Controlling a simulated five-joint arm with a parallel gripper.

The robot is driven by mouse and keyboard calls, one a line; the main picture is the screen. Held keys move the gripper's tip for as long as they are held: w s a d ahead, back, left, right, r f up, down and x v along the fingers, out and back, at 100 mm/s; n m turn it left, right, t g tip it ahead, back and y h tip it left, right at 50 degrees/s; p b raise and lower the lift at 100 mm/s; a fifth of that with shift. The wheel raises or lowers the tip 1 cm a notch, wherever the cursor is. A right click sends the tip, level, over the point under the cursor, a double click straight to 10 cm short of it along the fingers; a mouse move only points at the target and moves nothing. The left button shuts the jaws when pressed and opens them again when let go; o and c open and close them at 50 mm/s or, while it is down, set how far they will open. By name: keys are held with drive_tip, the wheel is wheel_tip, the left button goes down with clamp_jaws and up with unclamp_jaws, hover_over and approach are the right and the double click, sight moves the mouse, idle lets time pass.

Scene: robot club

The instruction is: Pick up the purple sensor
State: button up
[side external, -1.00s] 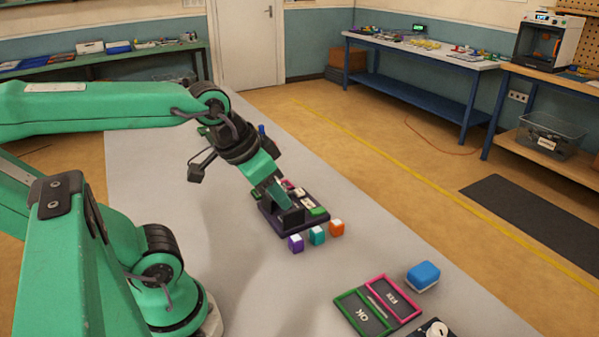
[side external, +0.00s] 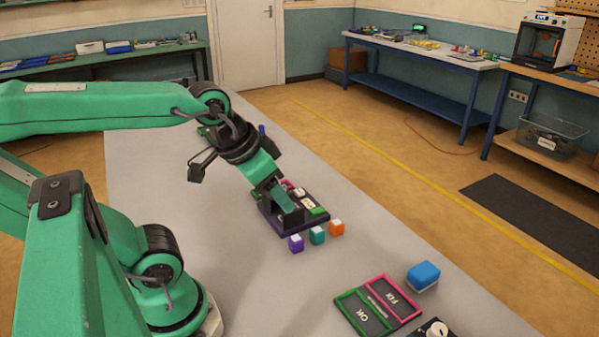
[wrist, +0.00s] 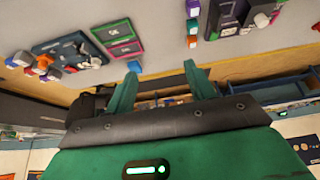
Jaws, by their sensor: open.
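The purple sensor (side external: 296,243) is a small purple block with a pale top. It stands on the grey table at the near left end of a row, beside a teal block (side external: 317,235) and an orange block (side external: 337,228). My gripper (side external: 290,210) is just behind and above it, over the dark tray (side external: 266,218), and does not hold it. In the wrist view the fingers of my gripper (wrist: 161,70) are spread with nothing between them. The purple sensor (wrist: 192,41) shows there above the right fingertip, at the end of the row.
The dark tray holds several small coloured parts, partly hidden by my gripper. Nearer the front lie a green-framed OK tray (side external: 349,296), a pink-framed FIX tray (side external: 407,309) and a blue block (side external: 423,275). The table left of the purple sensor is clear.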

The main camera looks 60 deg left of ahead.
drive_tip(key=shift+w, duration=0.1)
drive_tip(key=g, duration=0.5)
hover_over(295, 238)
wheel_tip(295, 238, down, 16)
drive_tip(key=shift+d+r, duration=0.15)
drive_tip(key=shift+r, duration=0.1)
drive_tip(key=shift+a+f+g, duration=0.2)
drive_tip(key=shift+f+g, duration=0.1)
drive_tip(key=shift+f, duration=1.35)
